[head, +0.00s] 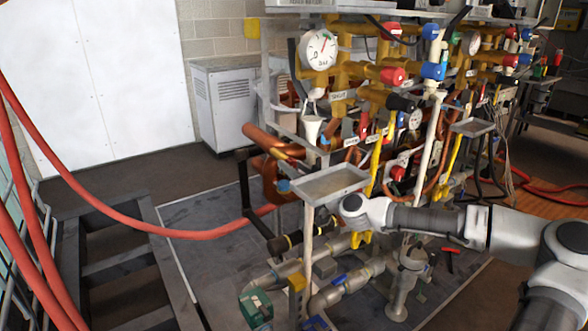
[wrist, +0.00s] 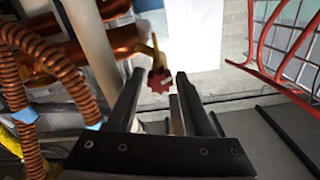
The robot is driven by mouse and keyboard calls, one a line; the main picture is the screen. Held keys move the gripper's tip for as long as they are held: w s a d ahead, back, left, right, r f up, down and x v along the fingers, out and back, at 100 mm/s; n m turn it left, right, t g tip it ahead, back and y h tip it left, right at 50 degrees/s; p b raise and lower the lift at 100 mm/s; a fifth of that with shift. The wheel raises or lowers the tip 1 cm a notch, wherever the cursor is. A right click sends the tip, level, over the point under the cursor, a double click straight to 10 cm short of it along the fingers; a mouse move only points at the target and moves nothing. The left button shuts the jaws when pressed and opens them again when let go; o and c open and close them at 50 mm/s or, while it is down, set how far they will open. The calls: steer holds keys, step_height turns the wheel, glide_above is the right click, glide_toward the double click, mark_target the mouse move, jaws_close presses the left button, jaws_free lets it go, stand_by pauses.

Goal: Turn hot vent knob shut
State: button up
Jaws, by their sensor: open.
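A small red knob (wrist: 157,82) with a notched rim shows in the wrist view, at the end of copper pipework; I cannot read a label that names it as the hot vent knob. My gripper (wrist: 161,74) is open, and its two dark fingers point toward the knob. The knob appears in the gap between the fingertips, but I cannot tell how far beyond them it is. No contact is visible. In the head view my arm reaches in from the right, below the grey tray, and I cannot make out the fingers clearly there.
A grey metal tray (head: 325,182) on a post stands close to my arm. Pipes, valves and a round gauge (head: 319,49) crowd the rack behind it. A red hose (head: 150,228) crosses the left side. Copper pipes (wrist: 65,55) lie left of the fingers in the wrist view.

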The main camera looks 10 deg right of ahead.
steer(key=shift+c, duration=0.3)
jaws_close()
steer(key=m+p, duration=0.1)
steer(key=m, duration=0.3)
steer(key=shift+m, duration=0.4)
steer(key=m+p, duration=0.1)
steer(key=m, duration=0.3)
steer(key=shift+r+m+p, duration=0.1)
steer(key=shift+m+p, duration=0.2)
steer(key=shift+p, duration=0.05)
steer(key=m+p, duration=0.1)
steer(key=m, duration=0.3)
steer(key=shift+m, duration=0.3)
steer(key=shift+m+p, duration=0.75)
steer(key=shift+m, duration=1.55)
